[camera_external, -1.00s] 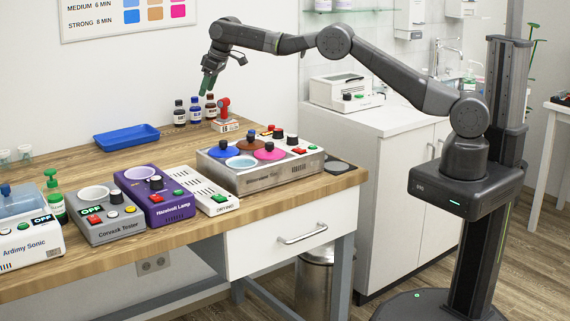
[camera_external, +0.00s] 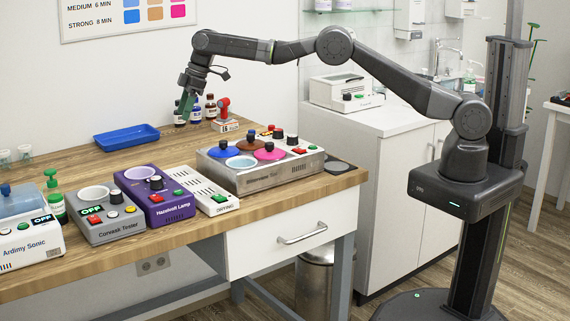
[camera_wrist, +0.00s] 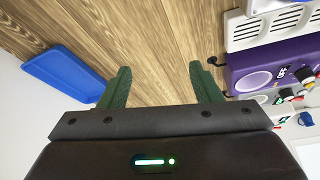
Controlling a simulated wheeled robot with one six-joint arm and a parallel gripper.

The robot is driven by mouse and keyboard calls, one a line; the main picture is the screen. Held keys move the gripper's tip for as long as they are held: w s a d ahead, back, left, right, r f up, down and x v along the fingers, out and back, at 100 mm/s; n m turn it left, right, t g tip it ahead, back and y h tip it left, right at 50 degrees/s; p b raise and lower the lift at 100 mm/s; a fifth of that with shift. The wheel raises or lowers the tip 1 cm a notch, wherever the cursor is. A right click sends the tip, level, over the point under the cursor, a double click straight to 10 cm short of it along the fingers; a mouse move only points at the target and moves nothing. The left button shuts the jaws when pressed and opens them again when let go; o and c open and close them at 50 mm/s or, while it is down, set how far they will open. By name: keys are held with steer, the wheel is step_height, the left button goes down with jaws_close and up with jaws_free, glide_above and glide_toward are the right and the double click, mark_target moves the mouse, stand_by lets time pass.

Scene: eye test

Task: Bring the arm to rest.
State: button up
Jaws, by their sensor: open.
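My gripper (camera_external: 184,106) hangs from my outstretched arm above the back of the wooden table (camera_external: 75,168), in front of the small dark bottles. In the wrist view its two green fingers (camera_wrist: 160,85) stand wide apart with only bare wood between them. It is open and empty. My arm reaches left from its column on the right, over the bath unit.
A blue tray (camera_external: 126,137) lies left of my gripper. A bath unit (camera_external: 285,176) with coloured lids, a purple lamp (camera_external: 158,207) and a grey tester (camera_external: 105,230) stand nearer the front.

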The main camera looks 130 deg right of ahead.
steer(key=shift+n, duration=0.4)
steer(key=f, duration=0.3)
steer(key=w+a+f+p, duration=0.1)
steer(key=f, duration=0.2)
steer(key=a+f, duration=0.1)
steer(key=f, duration=0.3)
steer(key=shift+w+p, duration=0.3)
steer(key=shift+w, duration=0.1)
